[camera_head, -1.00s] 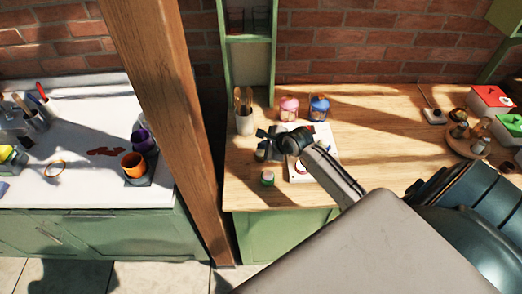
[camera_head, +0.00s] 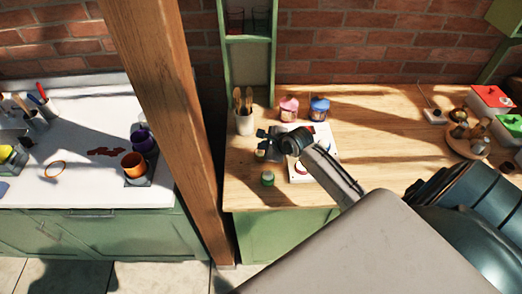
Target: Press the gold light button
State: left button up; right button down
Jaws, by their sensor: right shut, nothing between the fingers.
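My right arm comes in from the lower right, and its dark gripper (camera_head: 268,143) is shut and empty over the left part of the wooden counter. It is beside the left edge of a white panel (camera_head: 327,153). The panel lies on the counter and is partly covered by my gripper and forearm. A red round part (camera_head: 302,169) and a small blue patch show on the panel. I cannot make out a gold button; part of the panel is hidden. My left gripper is not in view.
Two small jars, one green-topped (camera_head: 267,178) and one yellowish (camera_head: 260,155), stand near my gripper. A utensil cup (camera_head: 244,121), a pink jar (camera_head: 289,108) and a blue jar (camera_head: 319,108) stand behind. A wooden post (camera_head: 165,120) rises at left. The counter's middle (camera_head: 385,125) is clear.

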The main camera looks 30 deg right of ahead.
aim_at(263, 152)
dwell(0.6)
jog(key=shift+f+p, duration=0.2)
jog(key=shift+p, duration=0.1)
jog(key=shift+f, duration=0.25)
jog(key=shift+r+p, duration=0.4)
jog(key=shift+p, duration=0.65)
notch_tip(263, 152, up, 3)
jog(key=p, duration=0.3)
jog(key=shift+r+p, duration=0.15)
jog(key=shift+p, duration=0.15)
jog(key=shift+r, duration=1.4)
